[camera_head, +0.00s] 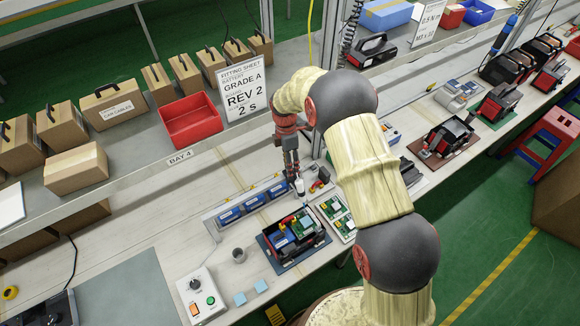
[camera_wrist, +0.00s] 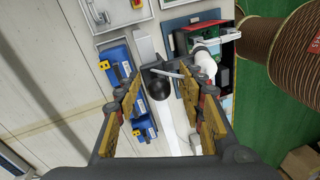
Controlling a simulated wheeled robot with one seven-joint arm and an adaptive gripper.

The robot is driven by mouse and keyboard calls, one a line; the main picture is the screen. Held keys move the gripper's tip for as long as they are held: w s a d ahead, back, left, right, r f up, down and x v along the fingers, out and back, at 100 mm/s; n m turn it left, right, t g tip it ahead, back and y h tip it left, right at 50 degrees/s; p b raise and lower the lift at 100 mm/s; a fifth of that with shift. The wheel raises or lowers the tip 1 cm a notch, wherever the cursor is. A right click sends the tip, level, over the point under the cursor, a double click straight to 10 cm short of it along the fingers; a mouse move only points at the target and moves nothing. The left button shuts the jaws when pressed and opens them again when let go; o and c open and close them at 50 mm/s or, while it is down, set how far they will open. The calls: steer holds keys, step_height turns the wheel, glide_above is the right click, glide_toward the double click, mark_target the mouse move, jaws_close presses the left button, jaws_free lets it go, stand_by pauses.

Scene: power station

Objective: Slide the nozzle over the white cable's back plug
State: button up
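My gripper (camera_wrist: 164,84) is open, its two fingers wide apart with nothing seen clamped between them. A small white upright part (camera_head: 300,187) shows just below the gripper in the head view. A dark round knob with a grey bar (camera_wrist: 158,87) lies below, between the fingers. The white cable's back plug cannot be made out.
The open case (camera_head: 270,250) holds a blue battery and green boards. Blue units (camera_head: 252,202) sit in a tray to its left, green boards (camera_head: 338,209) to its right. A grey cup (camera_head: 239,255) and a control box (camera_head: 201,296) stand front left.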

steer(key=shift+w+a+r, duration=0.1)
steer(key=shift+a+r, duration=0.05)
steer(key=shift+r, duration=0.25)
step_height(320, 180, up, 11)
steer(key=w, duration=0.2)
steer(key=shift+a, duration=0.35)
stand_by(0.3)
